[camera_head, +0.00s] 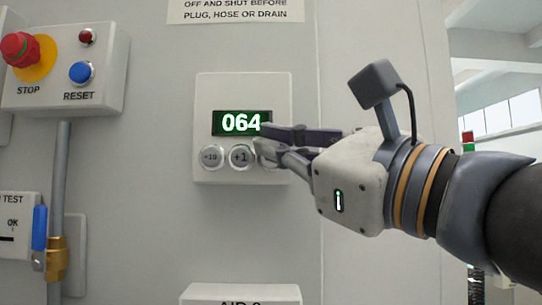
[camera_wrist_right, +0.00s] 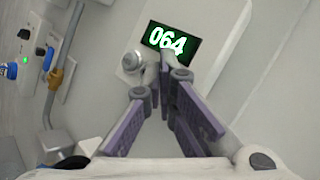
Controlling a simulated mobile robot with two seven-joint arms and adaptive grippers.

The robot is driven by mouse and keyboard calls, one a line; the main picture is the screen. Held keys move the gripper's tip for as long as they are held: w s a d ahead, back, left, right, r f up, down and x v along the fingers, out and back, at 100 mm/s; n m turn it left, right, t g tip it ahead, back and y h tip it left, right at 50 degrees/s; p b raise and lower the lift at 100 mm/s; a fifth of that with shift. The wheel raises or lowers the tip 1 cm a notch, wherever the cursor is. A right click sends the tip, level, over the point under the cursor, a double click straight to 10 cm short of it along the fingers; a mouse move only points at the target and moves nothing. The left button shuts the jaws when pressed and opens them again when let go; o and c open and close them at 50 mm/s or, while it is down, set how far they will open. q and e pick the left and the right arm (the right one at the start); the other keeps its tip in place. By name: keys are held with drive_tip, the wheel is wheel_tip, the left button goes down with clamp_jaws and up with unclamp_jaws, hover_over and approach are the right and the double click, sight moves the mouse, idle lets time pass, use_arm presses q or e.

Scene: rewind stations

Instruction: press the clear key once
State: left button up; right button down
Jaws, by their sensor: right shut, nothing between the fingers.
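A pale key panel (camera_head: 284,92) on the wall has a green display (camera_head: 229,124) reading 064. Below it are a round "+10" key (camera_head: 211,158) and a round "+1" key (camera_head: 239,158). A third round key beside them is mostly hidden behind my right gripper (camera_head: 263,140), and I cannot read its label. The right gripper is shut and empty, its tips in front of the panel's right part; I cannot tell if they touch. In the right wrist view the tips (camera_wrist_right: 165,62) overlap the display's lower edge (camera_wrist_right: 153,35). My left gripper is not in view.
A box with a red stop button (camera_head: 19,48) and a blue reset button (camera_head: 82,72) is at the upper left. Below it are a grey pipe (camera_head: 61,180) and a blue valve handle (camera_head: 39,226). The wall right of the panel is bare.

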drive_tip(key=shift+w, duration=0.45)
idle(0.5)
drive_tip(key=shift+s, duration=0.1)
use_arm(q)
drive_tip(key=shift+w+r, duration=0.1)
use_arm(e)
drive_tip(key=shift+s, duration=0.75)
use_arm(q)
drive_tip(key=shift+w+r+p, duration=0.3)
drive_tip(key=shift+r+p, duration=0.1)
drive_tip(key=shift+p, duration=0.1)
use_arm(e)
drive_tip(key=s, duration=0.5)
